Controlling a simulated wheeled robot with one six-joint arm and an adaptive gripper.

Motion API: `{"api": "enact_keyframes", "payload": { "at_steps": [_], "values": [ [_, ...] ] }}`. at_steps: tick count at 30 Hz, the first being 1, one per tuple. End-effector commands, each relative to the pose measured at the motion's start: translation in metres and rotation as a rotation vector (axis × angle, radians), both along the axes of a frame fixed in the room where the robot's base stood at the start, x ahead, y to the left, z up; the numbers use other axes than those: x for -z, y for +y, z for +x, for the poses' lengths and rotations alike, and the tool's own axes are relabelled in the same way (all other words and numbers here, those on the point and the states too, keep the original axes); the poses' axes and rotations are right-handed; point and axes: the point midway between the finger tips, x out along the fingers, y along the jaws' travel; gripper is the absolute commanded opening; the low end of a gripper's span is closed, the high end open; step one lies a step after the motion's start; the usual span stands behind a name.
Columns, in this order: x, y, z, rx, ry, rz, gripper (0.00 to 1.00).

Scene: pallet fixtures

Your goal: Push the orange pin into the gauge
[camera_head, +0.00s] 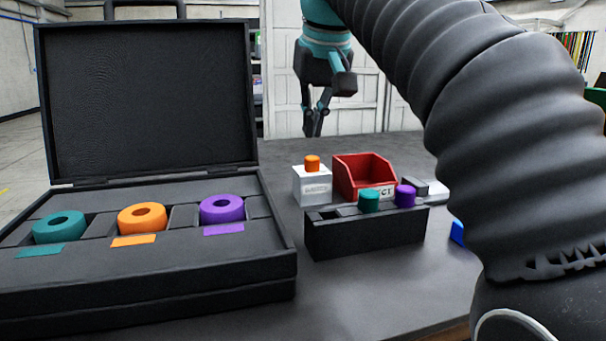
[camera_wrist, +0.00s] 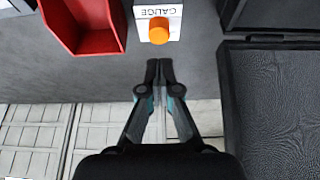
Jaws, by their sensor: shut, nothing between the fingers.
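The orange pin (camera_head: 312,163) stands upright in the top of the white gauge block (camera_head: 312,186), and its orange head sticks up above the block. In the wrist view the orange pin (camera_wrist: 159,30) and the gauge (camera_wrist: 143,8), with its "GAUGE" label, are just beyond my fingertips. My gripper (camera_head: 313,134) hangs pointing down above and behind the gauge in the head view, apart from the pin. Its fingers (camera_wrist: 158,63) are shut together with nothing between them. How deep the pin sits in the gauge is hidden.
A red bin (camera_head: 364,170) stands right of the gauge. A black rack (camera_head: 370,235) in front holds a green pin (camera_head: 369,201) and a purple pin (camera_head: 405,195). An open black case (camera_head: 148,275) with teal, orange and purple rings fills the left.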

Motion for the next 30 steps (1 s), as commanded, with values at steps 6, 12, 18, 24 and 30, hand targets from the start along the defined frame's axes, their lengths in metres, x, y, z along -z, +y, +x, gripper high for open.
{"api": "enact_keyframes", "payload": {
  "at_steps": [6, 12, 18, 24, 30],
  "values": [
    [-0.021, 0.0, 0.0, 0.0, -0.001, 0.0, 0.0],
    [-0.032, 0.0, 0.001, 0.0, -0.003, 0.001, 0.0],
    [-0.047, 0.001, 0.002, 0.0, -0.003, 0.001, 0.0],
    [-0.063, 0.0, 0.001, 0.0, -0.002, 0.001, 0.0],
    [-0.069, 0.0, 0.0, 0.0, -0.001, 0.0, 0.0]
  ]
}}
